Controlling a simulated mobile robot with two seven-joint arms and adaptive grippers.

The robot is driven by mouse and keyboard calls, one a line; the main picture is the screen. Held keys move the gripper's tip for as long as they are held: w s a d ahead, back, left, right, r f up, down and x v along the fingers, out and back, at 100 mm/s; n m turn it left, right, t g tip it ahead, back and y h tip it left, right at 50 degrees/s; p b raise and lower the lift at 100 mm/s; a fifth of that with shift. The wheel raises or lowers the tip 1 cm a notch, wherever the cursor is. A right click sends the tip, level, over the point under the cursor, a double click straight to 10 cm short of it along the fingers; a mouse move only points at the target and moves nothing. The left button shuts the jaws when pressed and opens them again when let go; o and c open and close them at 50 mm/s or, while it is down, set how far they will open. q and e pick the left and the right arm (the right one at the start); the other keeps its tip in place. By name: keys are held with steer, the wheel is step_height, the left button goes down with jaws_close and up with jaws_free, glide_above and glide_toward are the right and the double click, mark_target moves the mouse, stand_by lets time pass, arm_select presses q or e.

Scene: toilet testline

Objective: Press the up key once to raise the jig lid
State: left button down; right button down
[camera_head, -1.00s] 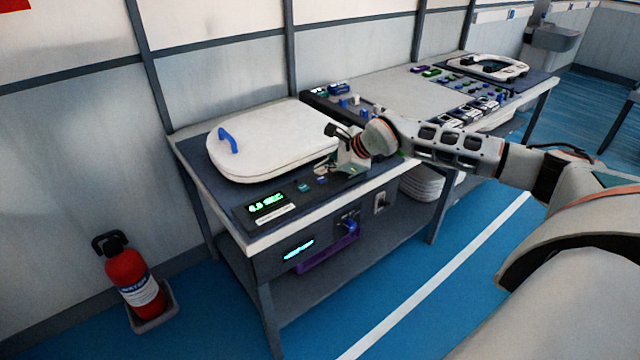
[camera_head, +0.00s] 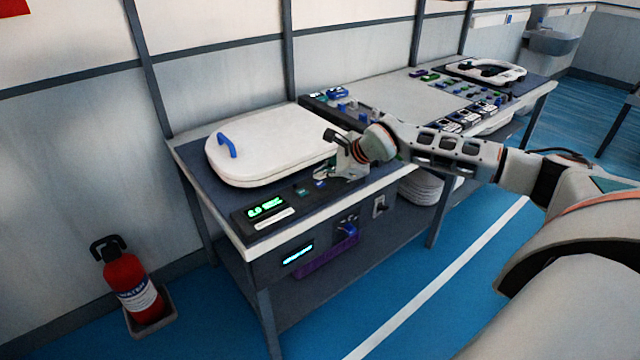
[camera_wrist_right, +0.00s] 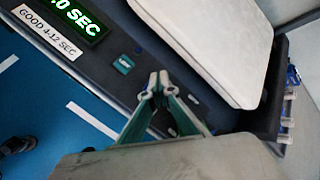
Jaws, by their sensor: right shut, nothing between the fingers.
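The jig's lid (camera_head: 270,145) is a white seat-shaped plate with a blue handle (camera_head: 227,145), lying flat on the near bench. It also shows in the right wrist view (camera_wrist_right: 215,45). A dark control strip in front carries a green-lit display (camera_head: 265,208) and small keys. A teal key (camera_head: 302,191) shows there and in the wrist view (camera_wrist_right: 124,64); its marking is too small to read. My right gripper (camera_head: 326,178) is shut and empty, low over the strip to the right of that key. In the wrist view its fingertips (camera_wrist_right: 159,82) meet; what lies beneath them is hidden. My left gripper is out of view.
A second bench section with switches and another seat (camera_head: 486,70) continues to the right. A blue knob and a purple tray (camera_head: 328,258) are on the near bench's front. A red fire extinguisher (camera_head: 132,285) stands on the floor at left. The blue floor in front is clear.

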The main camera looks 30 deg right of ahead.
steer(key=shift+f, duration=0.1)
stand_by(0.4)
steer(key=shift+f, duration=0.3)
